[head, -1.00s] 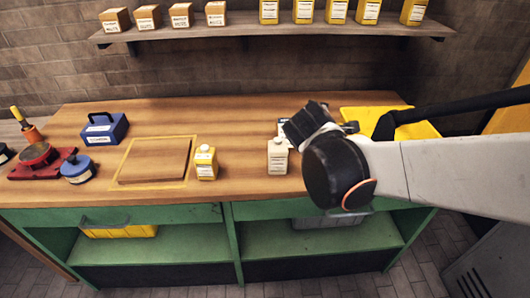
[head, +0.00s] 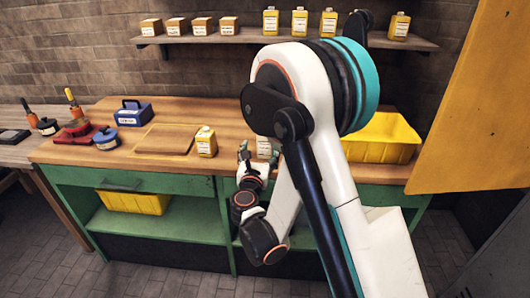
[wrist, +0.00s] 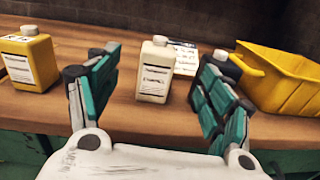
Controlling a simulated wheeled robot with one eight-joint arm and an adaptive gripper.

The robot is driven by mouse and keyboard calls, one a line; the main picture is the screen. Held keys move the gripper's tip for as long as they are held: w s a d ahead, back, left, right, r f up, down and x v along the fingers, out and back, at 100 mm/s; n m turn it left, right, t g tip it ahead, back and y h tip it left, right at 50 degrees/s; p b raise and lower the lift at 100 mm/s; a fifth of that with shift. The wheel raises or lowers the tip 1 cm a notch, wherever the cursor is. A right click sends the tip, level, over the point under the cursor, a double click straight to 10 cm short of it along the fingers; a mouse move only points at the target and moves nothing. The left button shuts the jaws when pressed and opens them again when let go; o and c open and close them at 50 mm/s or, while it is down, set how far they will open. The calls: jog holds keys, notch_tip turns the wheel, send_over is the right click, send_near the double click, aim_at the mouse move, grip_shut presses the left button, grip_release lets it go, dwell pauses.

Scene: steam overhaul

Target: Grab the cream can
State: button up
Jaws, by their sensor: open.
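The cream can (wrist: 155,72) stands upright on the wooden bench, with a white label on its front. In the head view the cream can (head: 264,147) is partly hidden by my arm. My gripper (wrist: 160,75) is open, with its teal-padded fingers spread to the left and right of the can in the wrist view. The fingers do not appear to touch it. In the head view my gripper (head: 256,158) is at the bench's front edge, at the can.
A yellow can (head: 206,141) stands left of the cream can. A yellow bin (wrist: 278,80) is to the right. A white labelled item (wrist: 185,58) lies behind the can. A shelf (head: 220,38) with boxes and yellow bottles runs above the bench (head: 100,160).

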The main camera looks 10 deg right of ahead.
jog(key=shift+n, duration=0.3)
jog(key=x, duration=1.2)
jog(key=shift+w+d+f+p, duration=0.1)
jog(key=shift+f+p, duration=0.3)
jog(key=shift+w+d+r, duration=0.1)
jog(key=shift+w, duration=0.4)
grip_shut()
jog(key=shift+r, duration=0.1)
